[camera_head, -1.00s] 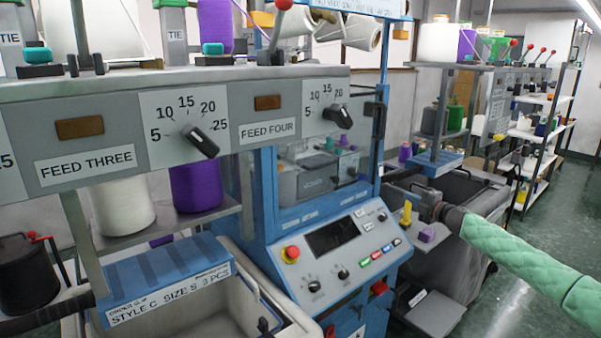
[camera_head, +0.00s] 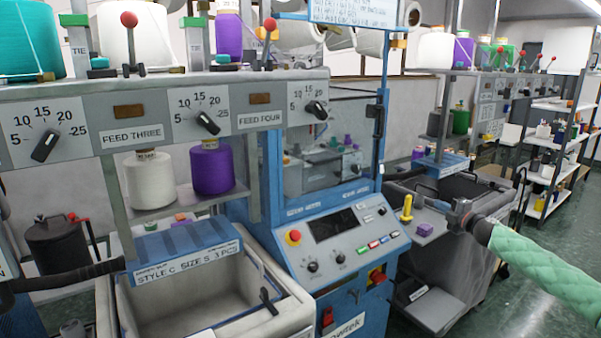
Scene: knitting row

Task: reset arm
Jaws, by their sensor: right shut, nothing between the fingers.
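My right arm, in a green quilted sleeve (camera_head: 545,270), comes in from the right edge. Its dark gripper (camera_head: 456,212) is shut and empty. In the picture it is just right of a yellow upright piece (camera_head: 407,208) and a purple block (camera_head: 425,229) on a small grey shelf. A gap shows between the gripper and both pieces. My left gripper is not in view.
A blue knitting machine with a control panel (camera_head: 335,240) stands in the middle. A grey feed rail (camera_head: 150,85) with dials and yarn cones is at left, above a pale bin (camera_head: 285,318). A dark cart (camera_head: 405,290) is below the gripper. Green floor is open at right.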

